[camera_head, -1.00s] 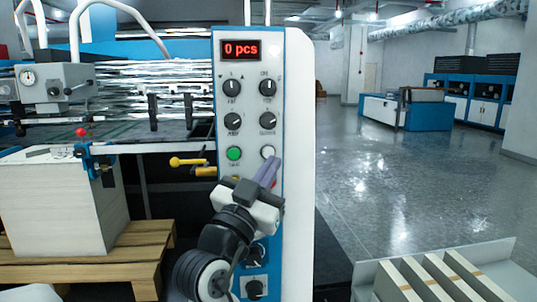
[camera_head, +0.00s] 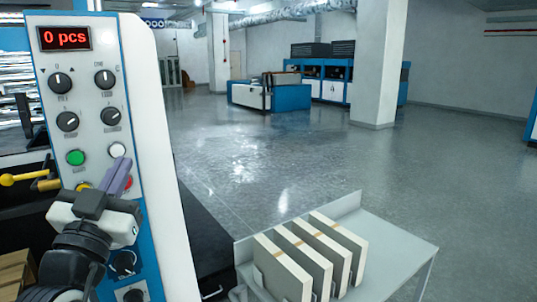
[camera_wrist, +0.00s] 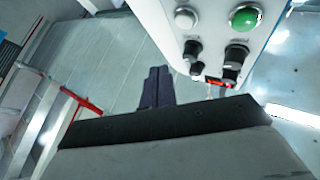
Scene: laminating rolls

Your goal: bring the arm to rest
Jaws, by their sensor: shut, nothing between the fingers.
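My gripper (camera_head: 116,177) is in front of the machine's control panel (camera_head: 90,120), at the lower left of the head view. Its purple-grey fingers are together and point up, just below the white button (camera_head: 117,150). In the wrist view the closed fingers (camera_wrist: 158,82) hold nothing, with the panel's white button (camera_wrist: 186,18) and green button (camera_wrist: 245,17) beyond them to the right. I cannot tell whether the fingers touch the panel. My arm hides part of the panel's lower left.
The panel's red display (camera_head: 65,38) reads 0 pcs. A grey tray (camera_head: 400,250) with several upright pale blocks (camera_head: 305,250) stands at the lower right. Yellow-tipped levers (camera_head: 15,180) stick out left of the panel. Open floor (camera_head: 270,160) lies beyond, with a blue-and-white cabinet (camera_head: 270,95) and a pillar (camera_head: 375,70).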

